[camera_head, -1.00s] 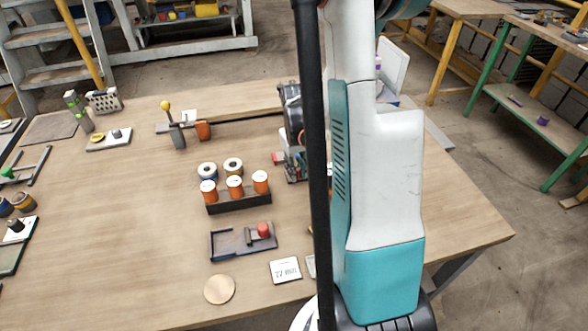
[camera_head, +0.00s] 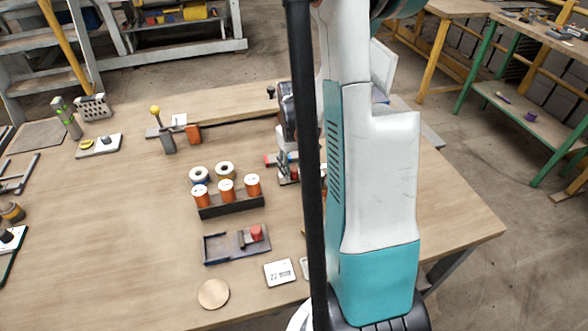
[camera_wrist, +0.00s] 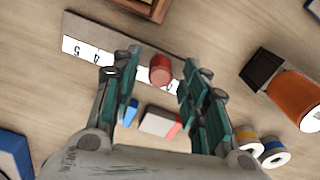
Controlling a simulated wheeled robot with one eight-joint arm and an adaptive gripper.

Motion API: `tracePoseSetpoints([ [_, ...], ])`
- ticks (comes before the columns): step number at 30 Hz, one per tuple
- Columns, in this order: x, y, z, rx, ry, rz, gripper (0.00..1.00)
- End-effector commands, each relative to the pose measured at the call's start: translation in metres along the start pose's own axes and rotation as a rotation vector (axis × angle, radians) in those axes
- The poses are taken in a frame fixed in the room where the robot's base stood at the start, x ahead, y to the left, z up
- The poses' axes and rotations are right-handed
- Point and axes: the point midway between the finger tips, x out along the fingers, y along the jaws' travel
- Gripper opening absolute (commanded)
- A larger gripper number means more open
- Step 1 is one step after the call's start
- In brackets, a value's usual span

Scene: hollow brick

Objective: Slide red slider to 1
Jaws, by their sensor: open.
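The red slider knob (camera_wrist: 160,68) stands upright on a grey-brown plate (camera_wrist: 95,25) with a white number strip. The upside-down 5 and 4 read clearly at the left; the rest is partly hidden by my fingers and the knob. My gripper (camera_wrist: 158,63) is open, with one teal finger on each side of the knob. The knob looks between or just beyond the fingertips; I cannot tell if either finger touches it. In the head view, the black pole and my arm hide most of this area.
A small block with red and blue ends (camera_wrist: 158,123) lies near the fingers. The spool rack (camera_head: 230,206), a blue-grey tray with a red knob (camera_head: 236,245) and a round disc (camera_head: 213,293) sit nearby. The table's left-middle is clear.

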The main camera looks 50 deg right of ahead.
Motion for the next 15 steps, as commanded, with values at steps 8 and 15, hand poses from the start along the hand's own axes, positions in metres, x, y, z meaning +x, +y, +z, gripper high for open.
tracePoseSetpoints([
  [8, -0.051, 0.0, 0.001, 0.0, 0.0, 0.0, 0.41],
  [15, -0.091, 0.0, 0.001, 0.0, 0.0, 0.0, 0.41],
])
